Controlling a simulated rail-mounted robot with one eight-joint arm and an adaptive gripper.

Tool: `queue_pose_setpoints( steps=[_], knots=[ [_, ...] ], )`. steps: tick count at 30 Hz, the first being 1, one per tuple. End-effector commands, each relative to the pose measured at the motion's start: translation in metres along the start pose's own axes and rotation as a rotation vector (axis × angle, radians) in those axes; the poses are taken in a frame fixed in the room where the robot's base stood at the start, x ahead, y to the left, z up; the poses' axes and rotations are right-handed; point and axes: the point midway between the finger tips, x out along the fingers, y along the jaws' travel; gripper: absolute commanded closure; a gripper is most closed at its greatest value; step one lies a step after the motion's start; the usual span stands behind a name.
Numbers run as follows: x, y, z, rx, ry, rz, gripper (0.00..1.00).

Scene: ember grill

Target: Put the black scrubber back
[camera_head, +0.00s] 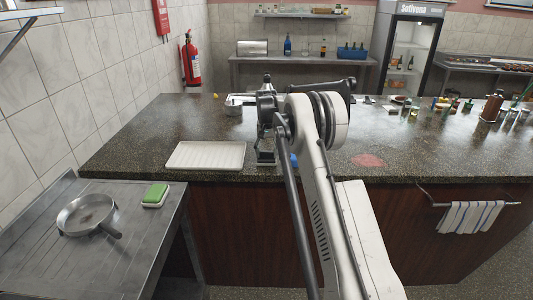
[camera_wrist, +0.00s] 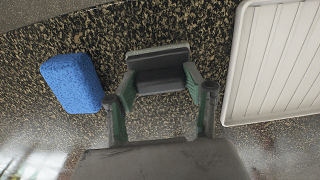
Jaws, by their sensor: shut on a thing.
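The black scrubber (camera_wrist: 160,80) is a small dark block with a pale grey layer along one side. In the wrist view my gripper (camera_wrist: 159,88) is shut on it, with a green-padded finger at each end. In the head view my gripper (camera_head: 265,150) is over the front part of the dark speckled counter, right of the white tray, and partly hidden by my arm. I cannot tell whether the scrubber touches the counter.
A ribbed white tray (camera_head: 207,156) lies left of my gripper; it also shows in the wrist view (camera_wrist: 240,75). A blue sponge (camera_wrist: 72,82) lies on the other side. A green sponge (camera_head: 155,194) and pan (camera_head: 87,214) are on the lower metal table (camera_head: 145,240).

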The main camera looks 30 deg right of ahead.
Motion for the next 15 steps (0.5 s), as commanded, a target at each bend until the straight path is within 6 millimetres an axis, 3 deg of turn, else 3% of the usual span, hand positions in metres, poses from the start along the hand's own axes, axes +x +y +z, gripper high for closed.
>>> queue_pose_setpoints(
  steps=[1, 2, 6, 15],
  knots=[
    [0.0021, 0.0000, 0.0000, 0.000, 0.000, 0.000, 0.74],
    [0.0018, 0.0000, 0.0000, 0.000, 0.000, 0.000, 0.51],
    [0.0011, -0.0001, 0.0000, 0.000, 0.000, 0.000, 0.34],
    [-0.0010, 0.0000, 0.0001, 0.000, 0.000, 0.000, 0.34]
  ],
)
